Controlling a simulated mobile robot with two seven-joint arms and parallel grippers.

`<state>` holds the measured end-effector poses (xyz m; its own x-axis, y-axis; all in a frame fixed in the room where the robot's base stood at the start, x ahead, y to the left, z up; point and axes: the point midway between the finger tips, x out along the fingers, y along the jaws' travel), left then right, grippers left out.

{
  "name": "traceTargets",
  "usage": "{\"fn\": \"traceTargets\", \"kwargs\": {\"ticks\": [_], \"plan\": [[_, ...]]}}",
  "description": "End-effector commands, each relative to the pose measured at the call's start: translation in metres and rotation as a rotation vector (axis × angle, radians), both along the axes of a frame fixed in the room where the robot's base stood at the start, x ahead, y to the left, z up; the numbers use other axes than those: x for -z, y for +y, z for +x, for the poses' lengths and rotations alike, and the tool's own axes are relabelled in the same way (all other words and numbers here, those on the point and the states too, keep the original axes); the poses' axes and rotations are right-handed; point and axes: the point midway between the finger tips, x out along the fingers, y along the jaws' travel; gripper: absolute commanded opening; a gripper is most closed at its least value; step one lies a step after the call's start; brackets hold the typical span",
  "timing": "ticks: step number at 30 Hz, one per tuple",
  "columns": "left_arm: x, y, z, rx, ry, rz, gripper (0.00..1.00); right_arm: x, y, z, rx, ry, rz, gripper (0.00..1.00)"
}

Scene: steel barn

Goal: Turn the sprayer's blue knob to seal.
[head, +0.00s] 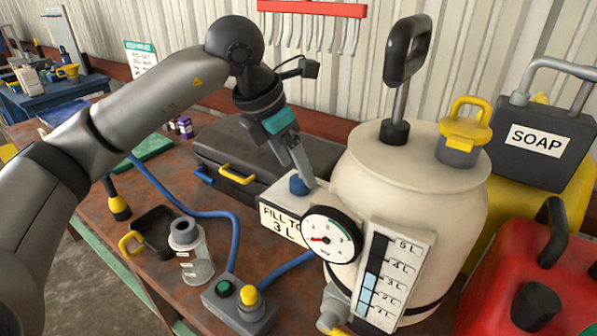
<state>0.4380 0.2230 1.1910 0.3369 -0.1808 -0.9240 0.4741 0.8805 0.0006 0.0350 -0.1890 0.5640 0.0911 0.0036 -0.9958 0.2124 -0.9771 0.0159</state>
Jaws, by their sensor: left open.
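The sprayer (400,195) is a cream tank with a black pump handle, a yellow-handled cap, a round gauge and a litre scale. The blue knob (299,185) is at the tank's left, above a white "FILL TO 3 L" label (277,222). My left gripper (300,178) comes down from above with its fingers at the knob. It is open, and the fingers partly hide the knob; I cannot tell if they touch it. My right gripper is not in view.
A clear bottle (190,250), a black tray (155,232), a button box (240,302) and a blue hose (190,212) are at front left. A red can (530,270) and a soap container (540,140) crowd the right.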

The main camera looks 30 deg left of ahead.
Motion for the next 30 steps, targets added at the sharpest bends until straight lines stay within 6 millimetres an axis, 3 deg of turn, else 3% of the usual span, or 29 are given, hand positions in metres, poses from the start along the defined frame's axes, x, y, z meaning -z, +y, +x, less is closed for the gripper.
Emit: {"fn": "traceTargets", "kwargs": {"ticks": [9, 15, 21, 30], "plan": [[-0.074, 0.014, -0.026, 0.0, -0.006, -0.001, 0.79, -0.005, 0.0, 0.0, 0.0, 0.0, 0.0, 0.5], [-0.103, 0.02, -0.036, -0.001, -0.002, -0.002, 0.79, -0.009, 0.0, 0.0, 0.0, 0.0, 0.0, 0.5], [-0.113, 0.022, -0.041, -0.001, -0.002, -0.001, 0.79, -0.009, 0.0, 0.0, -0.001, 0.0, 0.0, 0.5], [-0.113, 0.022, -0.041, 0.0, 0.0, -0.001, 0.79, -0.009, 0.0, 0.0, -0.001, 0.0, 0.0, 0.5]]}}
